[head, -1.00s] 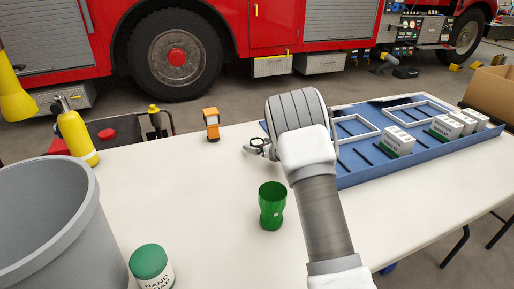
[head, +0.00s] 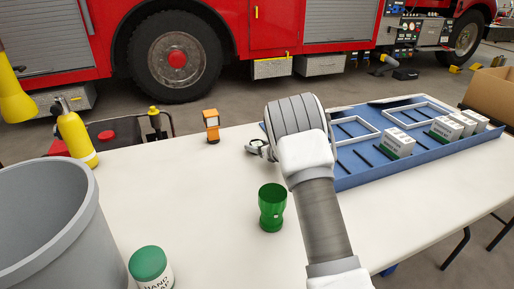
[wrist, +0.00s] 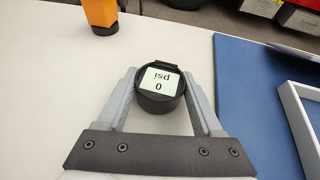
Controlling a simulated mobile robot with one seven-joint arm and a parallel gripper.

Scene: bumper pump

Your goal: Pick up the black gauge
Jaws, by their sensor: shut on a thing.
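The black gauge (wrist: 160,103) is round, with a pale display reading "0 psi" upside down in the wrist view. It sits between the two grey fingers of my gripper (wrist: 163,100), which are shut on its sides. In the head view my gripper (head: 258,148) is near the far side of the white table, just left of the blue tray. There the gauge is small and mostly hidden by the fingers and my wrist. I cannot tell whether the gauge touches the table.
The blue tray (head: 352,180) with white frames and boxes lies to the right. An orange device (head: 211,125) stands beyond my gripper to the left. A green cup (head: 271,207), a green-lidded jar (head: 150,266) and a grey bin (head: 45,225) are nearer. The table between is clear.

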